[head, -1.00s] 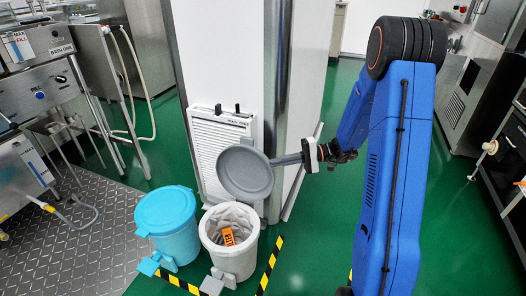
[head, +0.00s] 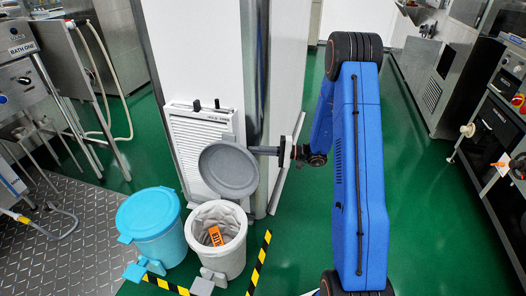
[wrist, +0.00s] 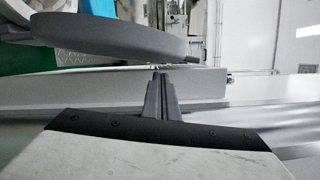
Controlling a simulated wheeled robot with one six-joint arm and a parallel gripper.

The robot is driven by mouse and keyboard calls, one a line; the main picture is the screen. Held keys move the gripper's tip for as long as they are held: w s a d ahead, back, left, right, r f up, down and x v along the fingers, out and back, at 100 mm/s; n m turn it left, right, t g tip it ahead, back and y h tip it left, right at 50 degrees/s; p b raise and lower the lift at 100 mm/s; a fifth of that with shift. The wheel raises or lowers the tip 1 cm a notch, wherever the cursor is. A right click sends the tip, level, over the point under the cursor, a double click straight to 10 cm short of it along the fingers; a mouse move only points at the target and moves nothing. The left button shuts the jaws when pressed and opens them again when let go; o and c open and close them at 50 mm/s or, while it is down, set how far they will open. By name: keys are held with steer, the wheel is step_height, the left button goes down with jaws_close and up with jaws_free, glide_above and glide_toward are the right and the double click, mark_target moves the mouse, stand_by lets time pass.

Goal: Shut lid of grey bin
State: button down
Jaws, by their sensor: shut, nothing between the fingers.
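The grey bin (head: 232,262) stands on the floor with a pale liner and an orange item (head: 215,236) inside. Its round grey lid (head: 228,170) is open, tilted up behind the bin's mouth against the white wall side. My gripper (head: 252,150) is shut and empty, with its fingertips at the lid's upper right edge. In the wrist view the lid (wrist: 115,35) is a dark disc seen edge-on, and my gripper's shut fingertips (wrist: 160,76) point towards it from below in the picture. I cannot tell whether they touch it.
A blue bin with its lid (head: 148,212) shut stands close on the left. A white slatted panel (head: 185,140) and a pillar (head: 268,60) stand behind the grey bin. Yellow-black tape (head: 259,262) marks the floor. Green floor to the right is open.

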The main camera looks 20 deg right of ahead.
steer(key=shift+x, duration=2.4)
steer(key=shift+r, duration=0.1)
